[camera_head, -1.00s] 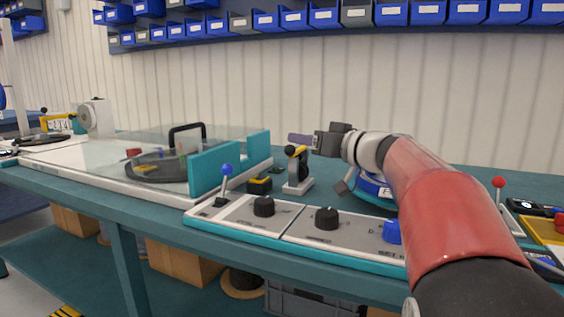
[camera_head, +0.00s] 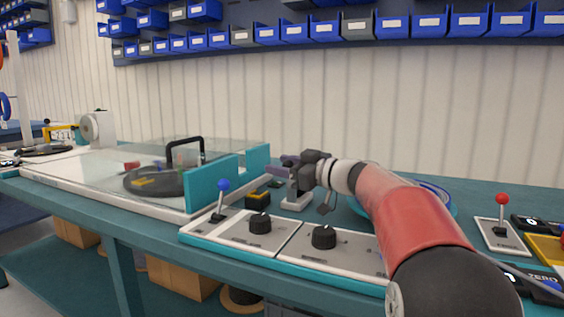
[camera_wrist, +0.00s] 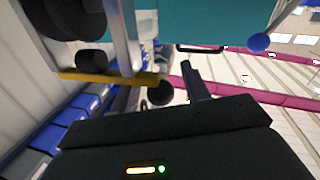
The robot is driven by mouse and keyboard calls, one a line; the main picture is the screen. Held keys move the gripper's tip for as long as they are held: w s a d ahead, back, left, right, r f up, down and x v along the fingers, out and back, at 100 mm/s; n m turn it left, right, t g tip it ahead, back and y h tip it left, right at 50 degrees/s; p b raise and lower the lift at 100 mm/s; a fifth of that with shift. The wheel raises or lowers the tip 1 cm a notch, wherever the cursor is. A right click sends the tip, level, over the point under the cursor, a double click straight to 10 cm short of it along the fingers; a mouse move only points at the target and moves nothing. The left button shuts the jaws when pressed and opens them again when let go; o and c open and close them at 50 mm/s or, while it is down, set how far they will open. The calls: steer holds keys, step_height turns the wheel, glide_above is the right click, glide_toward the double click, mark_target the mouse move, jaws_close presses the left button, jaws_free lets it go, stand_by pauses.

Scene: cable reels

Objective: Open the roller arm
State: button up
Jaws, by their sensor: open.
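A small grey stand (camera_head: 297,203) is on the bench between the glass-covered unit and my arm. Its upper part is hidden behind my gripper (camera_head: 288,165) in the head view. In the wrist view a yellow lever (camera_wrist: 108,77) ends in a black ball knob (camera_wrist: 160,93); I take this for the roller arm. My gripper is open. One grey finger (camera_wrist: 195,82) shows just right of the knob, with nothing seen held. I cannot tell whether it touches the knob.
A teal-ended unit with a glass cover and black handle (camera_head: 184,142) stands to the left. A control panel (camera_head: 285,240) with dark knobs and a blue-ball lever (camera_head: 223,186) lies in front. A red-ball lever (camera_head: 502,200) is at right. Blue bins hang above.

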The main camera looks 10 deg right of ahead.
steer(key=shift+w+a, duration=0.2)
jaws_close()
steer(key=shift+r, duration=0.1)
